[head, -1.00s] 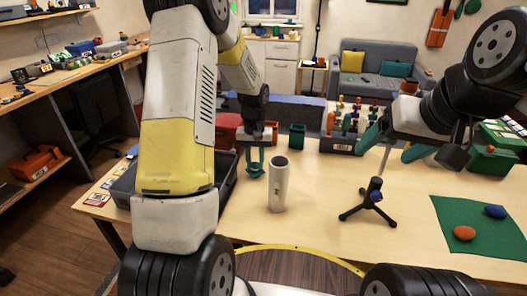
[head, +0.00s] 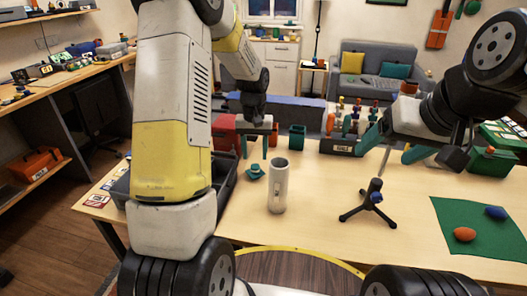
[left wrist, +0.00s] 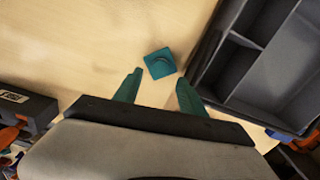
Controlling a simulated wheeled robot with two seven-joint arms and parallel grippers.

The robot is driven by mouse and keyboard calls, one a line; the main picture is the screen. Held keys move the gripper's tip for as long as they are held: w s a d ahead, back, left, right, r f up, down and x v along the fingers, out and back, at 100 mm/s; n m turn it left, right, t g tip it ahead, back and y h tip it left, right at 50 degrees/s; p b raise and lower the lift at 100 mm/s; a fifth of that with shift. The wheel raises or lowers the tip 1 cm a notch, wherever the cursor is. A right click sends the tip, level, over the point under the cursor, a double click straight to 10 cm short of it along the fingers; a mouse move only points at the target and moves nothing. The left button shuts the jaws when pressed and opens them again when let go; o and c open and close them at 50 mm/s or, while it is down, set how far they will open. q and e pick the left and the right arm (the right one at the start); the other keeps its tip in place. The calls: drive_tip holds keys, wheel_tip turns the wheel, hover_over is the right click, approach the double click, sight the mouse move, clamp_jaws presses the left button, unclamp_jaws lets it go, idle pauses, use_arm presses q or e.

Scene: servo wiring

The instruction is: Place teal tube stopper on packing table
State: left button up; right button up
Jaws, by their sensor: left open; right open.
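The teal tube stopper (head: 256,172) rests on the packing table (head: 310,228), just left of an upright white tube (head: 279,186). In the left wrist view the stopper (left wrist: 160,63) lies on the bare wood just beyond the fingertips, apart from them. My left gripper (head: 256,157) is open and empty, above and behind the stopper, with its teal fingers (left wrist: 157,90) spread. My right gripper (head: 385,152) is open and empty over the right side of the table.
A dark divided tray (left wrist: 232,80) stands close beside the stopper. A black tripod stand (head: 368,203) is right of the white tube. A green mat (head: 480,238) bears an orange and a blue piece. A rack of colourful items (head: 345,146) and a green box (head: 297,138) stand behind.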

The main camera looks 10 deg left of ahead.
sight(255, 166)
use_arm(q)
drive_tip(key=s+r+m+t+h, duration=0.1)
drive_tip(key=s+r+t, duration=0.1)
drive_tip(key=s+r, duration=0.6)
drive_tip(key=s+r+t, duration=0.1)
drive_tip(key=s+r, duration=0.3)
drive_tip(key=r, duration=0.7)
drive_tip(key=s+d+r+m+t+h, duration=0.1)
drive_tip(key=s+d+r+t, duration=0.1)
drive_tip(key=s, duration=1)
drive_tip(key=shift+s+d+r+t, duration=0.15)
drive_tip(key=shift+s+r+t, duration=0.2)
drive_tip(key=shift+t, duration=0.25)
